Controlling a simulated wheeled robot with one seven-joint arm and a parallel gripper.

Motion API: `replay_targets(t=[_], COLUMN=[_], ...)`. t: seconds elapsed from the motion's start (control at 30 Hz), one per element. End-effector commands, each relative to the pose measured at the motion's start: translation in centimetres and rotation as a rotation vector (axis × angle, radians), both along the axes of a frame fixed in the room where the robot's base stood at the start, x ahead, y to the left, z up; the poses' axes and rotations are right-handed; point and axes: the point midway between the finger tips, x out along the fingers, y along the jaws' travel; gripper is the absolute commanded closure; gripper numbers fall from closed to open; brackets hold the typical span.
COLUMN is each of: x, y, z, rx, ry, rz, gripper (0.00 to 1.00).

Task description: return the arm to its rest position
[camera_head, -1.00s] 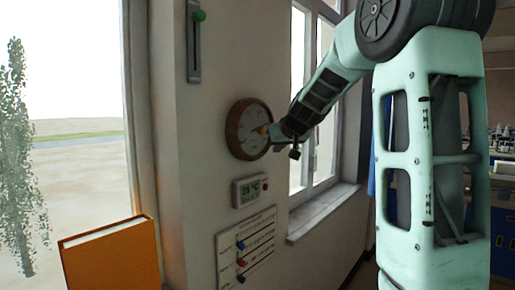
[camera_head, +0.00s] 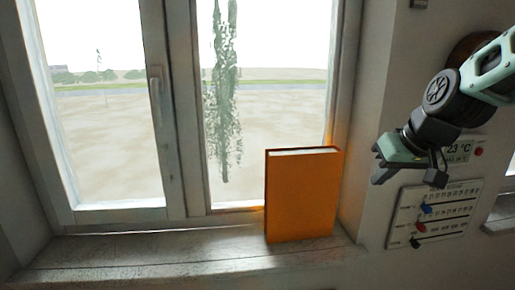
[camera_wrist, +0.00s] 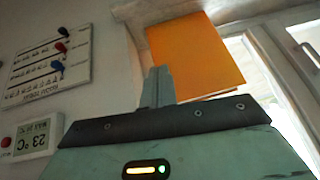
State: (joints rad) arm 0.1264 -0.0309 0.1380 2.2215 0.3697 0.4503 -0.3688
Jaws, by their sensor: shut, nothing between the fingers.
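My gripper (camera_head: 382,166) is at the right of the head view, in front of the wall and left of the thermometer display. It is shut and empty, its fingers pointing left and down. In the wrist view its shut fingers (camera_wrist: 158,86) stand together in the middle, with nothing between them. My arm reaches in from the right edge and is bent. An orange book (camera_head: 302,195) stands upright on the window sill, apart from my gripper. The book also shows beyond the fingers in the wrist view (camera_wrist: 195,55).
A digital display (camera_head: 459,151) reading 23 °C and a slider panel (camera_head: 455,222) are on the wall close to my gripper. A round brown-rimmed gauge (camera_head: 470,48) is partly hidden by my arm. The sill (camera_head: 150,247) left of the book is clear.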

Motion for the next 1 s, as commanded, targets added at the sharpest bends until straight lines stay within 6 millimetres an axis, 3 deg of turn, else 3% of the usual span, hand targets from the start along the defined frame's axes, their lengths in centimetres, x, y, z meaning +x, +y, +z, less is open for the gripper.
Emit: replay_targets(t=[0.03, 0.1, 0.23, 0.4, 0.5, 0.67, 1.0], x=[-1.9, -5.0, -11.8, -20.2, -23.5, -25.6, -25.6], y=[3.1, 6.6, 11.7, 14.5, 14.7, 14.6, 14.6], z=[-2.0, -4.2, -8.2, -12.3, -13.7, -14.5, -14.5], rx=[-0.003, -0.014, -0.064, -0.169, -0.223, -0.265, -0.265], ry=[0.046, 0.113, 0.239, 0.369, 0.414, 0.441, 0.442], rz=[0.068, 0.154, 0.312, 0.484, 0.545, 0.586, 0.584], gripper=[1.0, 1.0, 1.0, 1.0, 1.0, 1.0, 1.0])
